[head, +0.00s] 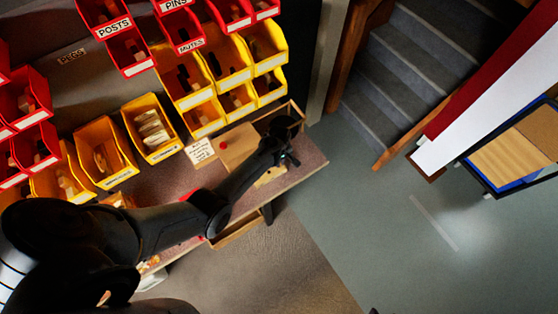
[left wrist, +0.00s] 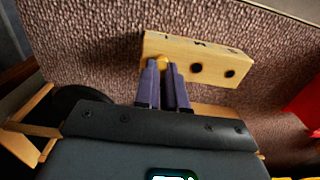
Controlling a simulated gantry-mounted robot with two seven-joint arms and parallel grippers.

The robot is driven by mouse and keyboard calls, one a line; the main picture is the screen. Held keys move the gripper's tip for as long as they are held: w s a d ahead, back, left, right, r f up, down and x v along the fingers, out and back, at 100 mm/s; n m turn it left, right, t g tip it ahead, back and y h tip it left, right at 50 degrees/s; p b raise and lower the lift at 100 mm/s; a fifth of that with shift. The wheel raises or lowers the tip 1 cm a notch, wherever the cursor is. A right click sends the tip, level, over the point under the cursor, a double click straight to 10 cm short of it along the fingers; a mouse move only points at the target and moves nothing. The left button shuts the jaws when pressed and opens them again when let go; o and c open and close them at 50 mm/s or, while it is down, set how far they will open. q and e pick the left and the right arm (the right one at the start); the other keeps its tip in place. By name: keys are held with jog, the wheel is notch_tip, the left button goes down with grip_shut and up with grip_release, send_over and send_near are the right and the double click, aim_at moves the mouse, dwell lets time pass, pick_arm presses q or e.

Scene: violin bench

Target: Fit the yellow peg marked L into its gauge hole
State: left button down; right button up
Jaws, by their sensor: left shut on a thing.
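The wooden gauge block (left wrist: 208,48) lies on the brown bench top in the left wrist view, with two dark open holes showing and marks on one side that are hard to read. My left gripper (left wrist: 166,66) is at the block's left end, shut on the yellow peg (left wrist: 163,62). Only a small bit of the peg shows between the fingertips, over the end of the block; its L mark is hidden. I cannot tell how deep it sits in a hole. In the head view my left gripper (head: 288,160) is over the bench's right end. My right gripper is not in view.
Yellow bins (head: 150,130) and red bins (head: 105,18) line the back of the bench. A wooden board (head: 238,146) and a small written card (head: 200,152) are near the gripper. A red thing (left wrist: 305,103) stands at the right of the wrist view.

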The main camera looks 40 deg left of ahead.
pick_arm(q)
jog(key=c, duration=1.1)
grip_release()
notch_tip(320, 180, up, 9)
jog(key=shift+r+p, duration=0.1)
jog(key=shift+p, duration=0.7)
jog(key=shift+r, duration=0.75)
